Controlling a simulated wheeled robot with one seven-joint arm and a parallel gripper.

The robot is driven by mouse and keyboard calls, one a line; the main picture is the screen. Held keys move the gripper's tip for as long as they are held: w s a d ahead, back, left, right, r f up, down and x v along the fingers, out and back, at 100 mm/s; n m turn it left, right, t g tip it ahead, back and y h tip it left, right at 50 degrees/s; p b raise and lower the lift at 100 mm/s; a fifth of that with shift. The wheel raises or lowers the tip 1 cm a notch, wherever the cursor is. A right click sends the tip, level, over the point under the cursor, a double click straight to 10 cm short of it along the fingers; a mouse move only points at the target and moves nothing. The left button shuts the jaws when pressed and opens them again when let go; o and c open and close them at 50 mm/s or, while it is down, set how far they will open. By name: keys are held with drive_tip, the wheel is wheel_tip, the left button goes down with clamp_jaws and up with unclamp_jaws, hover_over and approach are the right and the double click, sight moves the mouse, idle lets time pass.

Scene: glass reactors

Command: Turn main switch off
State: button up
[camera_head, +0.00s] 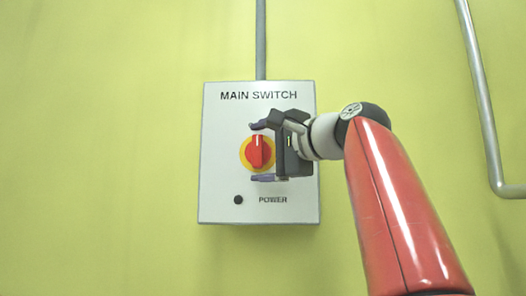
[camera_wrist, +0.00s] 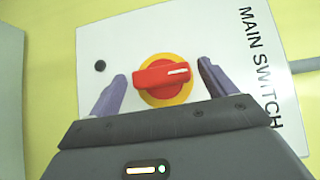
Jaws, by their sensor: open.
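The main switch is a red rotary knob (camera_head: 260,151) on a yellow disc (camera_head: 244,155), set on a pale grey box (camera_head: 219,120) labelled MAIN SWITCH. In the head view the knob stands upright, with its white mark at the top. The knob also shows in the wrist view (camera_wrist: 160,76). My gripper (camera_head: 262,152) is open in front of the box, one finger above the knob and one below. In the wrist view the purple fingers (camera_wrist: 163,86) lie on either side of the knob, with a gap to each. Contact with the knob does not show.
A round dark power lamp (camera_head: 238,200) sits below the knob beside the word POWER. A grey conduit (camera_head: 261,40) runs up from the box. A bent metal pipe (camera_head: 484,100) is on the yellow-green wall at right. The wall left of the box is clear.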

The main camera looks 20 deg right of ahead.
drive_tip(key=shift+s, duration=0.1)
drive_tip(key=v, duration=0.7)
drive_tip(key=shift+s+d, duration=0.2)
drive_tip(key=shift+s, duration=0.1)
